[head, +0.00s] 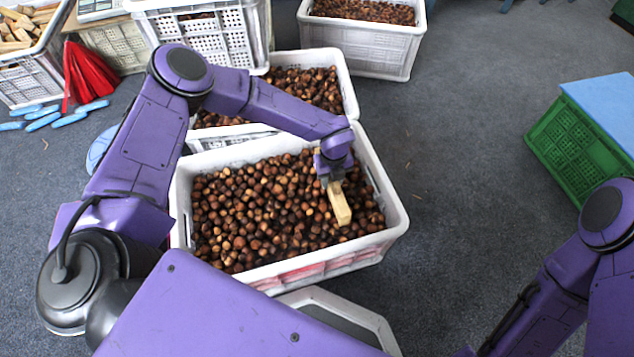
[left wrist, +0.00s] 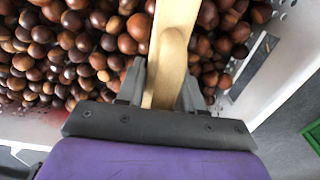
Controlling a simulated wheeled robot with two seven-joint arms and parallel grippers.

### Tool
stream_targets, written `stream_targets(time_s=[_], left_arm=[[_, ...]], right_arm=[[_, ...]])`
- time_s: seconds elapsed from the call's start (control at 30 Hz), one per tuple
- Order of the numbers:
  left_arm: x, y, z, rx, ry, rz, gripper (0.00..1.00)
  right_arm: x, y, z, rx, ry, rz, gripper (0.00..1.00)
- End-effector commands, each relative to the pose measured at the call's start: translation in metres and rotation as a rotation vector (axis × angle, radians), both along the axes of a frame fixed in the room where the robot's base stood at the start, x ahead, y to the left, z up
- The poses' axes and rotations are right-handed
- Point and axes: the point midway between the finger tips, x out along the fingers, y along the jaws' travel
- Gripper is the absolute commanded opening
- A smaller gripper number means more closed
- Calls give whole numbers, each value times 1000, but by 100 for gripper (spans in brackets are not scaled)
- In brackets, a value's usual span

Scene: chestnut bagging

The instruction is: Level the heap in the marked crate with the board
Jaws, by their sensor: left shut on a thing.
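The near white crate (head: 397,217) holds a bed of brown chestnuts (head: 262,212), with a reddish mark on its front wall. My left gripper (head: 329,175) is over the right part of this crate and is shut on a pale wooden board (head: 341,204). The board points down and toward the front, at the chestnuts; I cannot tell how deep its edge sits. In the left wrist view the board (left wrist: 172,45) stands between the two dark fingers (left wrist: 163,92), with chestnuts (left wrist: 85,45) around it. My right gripper is out of view; only my right arm shows at the lower right.
Another white crate of chestnuts (head: 345,82) stands just behind. A further filled crate (head: 385,55) is at the back. A green crate with a blue top (head: 585,145) is at the right. Red mesh (head: 88,75) and blue pieces (head: 42,120) lie at the left. The floor right of the crate is clear.

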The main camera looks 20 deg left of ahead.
Motion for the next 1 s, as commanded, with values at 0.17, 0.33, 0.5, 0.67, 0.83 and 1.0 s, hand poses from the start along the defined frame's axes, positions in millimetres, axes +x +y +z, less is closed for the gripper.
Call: stream_targets(time_s=[0.17,0.33,0.5,0.67,0.83,1.0], left_arm=[[18,-21,-1,-1,-2,0,2],[17,-18,38,-1,-1,0,2],[17,-18,65,0,0,0,2],[17,-18,86,0,0,1,2],[16,-18,98,-1,-1,1,2],[16,-18,100,0,0,0,2]], right_arm=[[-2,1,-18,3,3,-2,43],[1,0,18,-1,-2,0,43],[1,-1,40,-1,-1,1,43],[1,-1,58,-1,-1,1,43],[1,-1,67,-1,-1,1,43],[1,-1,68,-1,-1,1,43]])
